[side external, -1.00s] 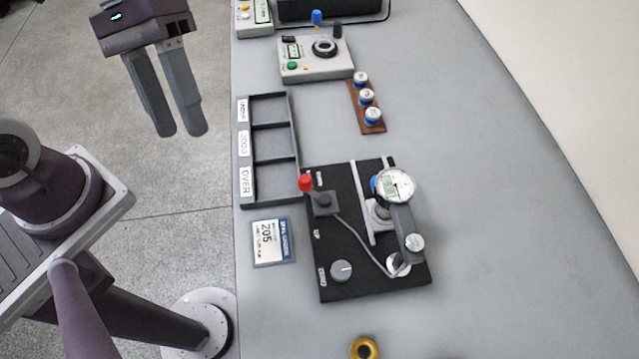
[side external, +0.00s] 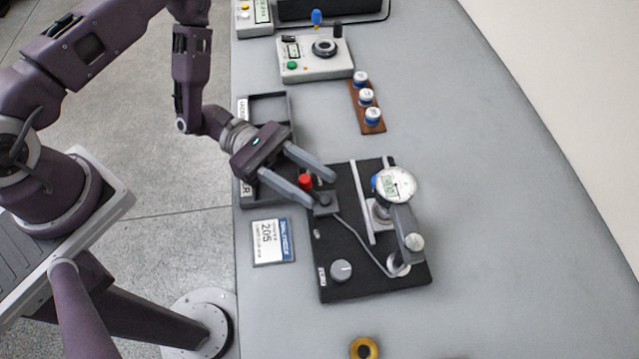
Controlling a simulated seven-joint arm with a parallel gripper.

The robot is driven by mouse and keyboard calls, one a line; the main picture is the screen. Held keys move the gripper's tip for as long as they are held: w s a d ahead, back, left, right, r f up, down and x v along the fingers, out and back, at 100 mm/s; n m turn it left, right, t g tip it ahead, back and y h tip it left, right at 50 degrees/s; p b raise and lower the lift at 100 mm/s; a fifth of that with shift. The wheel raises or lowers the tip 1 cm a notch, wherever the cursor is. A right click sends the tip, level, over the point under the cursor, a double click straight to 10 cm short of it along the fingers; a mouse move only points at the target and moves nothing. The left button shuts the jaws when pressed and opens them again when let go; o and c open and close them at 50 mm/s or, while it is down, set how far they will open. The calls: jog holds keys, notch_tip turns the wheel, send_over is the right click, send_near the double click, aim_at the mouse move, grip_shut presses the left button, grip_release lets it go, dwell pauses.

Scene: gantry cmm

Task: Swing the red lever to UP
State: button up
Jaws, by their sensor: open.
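The red lever (side external: 305,181) stands on a small dark block (side external: 324,203) on the black gauge base plate (side external: 375,280). Only its red knob shows clearly; the stem is partly hidden by the near finger. My gripper (side external: 323,190) is open, with one finger on each side of the red knob in this view. The picture does not show whether either finger touches it. A label beside the lever is covered by my gripper, so the UP mark cannot be read.
A round dial gauge (side external: 396,185) on its stand and a grey knob (side external: 341,271) share the plate. The sorting tray (side external: 291,110) lies under my wrist, and a label card (side external: 272,242) is in front. A gold ring (side external: 364,348) sits near the bottom. The right side is clear.

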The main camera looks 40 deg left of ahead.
jog(key=shift+d, duration=1.05)
jog(key=shift+c, duration=0.2)
grip_shut()
jog(key=n+t, duration=0.2)
jog(key=t, duration=0.1)
jog(key=n+t, duration=0.1)
jog(key=shift+s+f+t+y, duration=0.1)
jog(key=shift+s+t+y, duration=0.15)
jog(key=shift+t+y, duration=0.05)
jog(key=shift+s+a+f+n+t+y, duration=0.15)
jog(key=shift+f+n+t+y, duration=0.35)
jog(key=shift+f+n+t, duration=0.3)
jog(key=shift+d+r+t, duration=0.25)
jog(key=shift+r+t, duration=0.15)
jog(key=shift+r, duration=0.55)
jog(key=shift+o, duration=0.2)
grip_release()
jog(key=shift+w, duration=0.2)
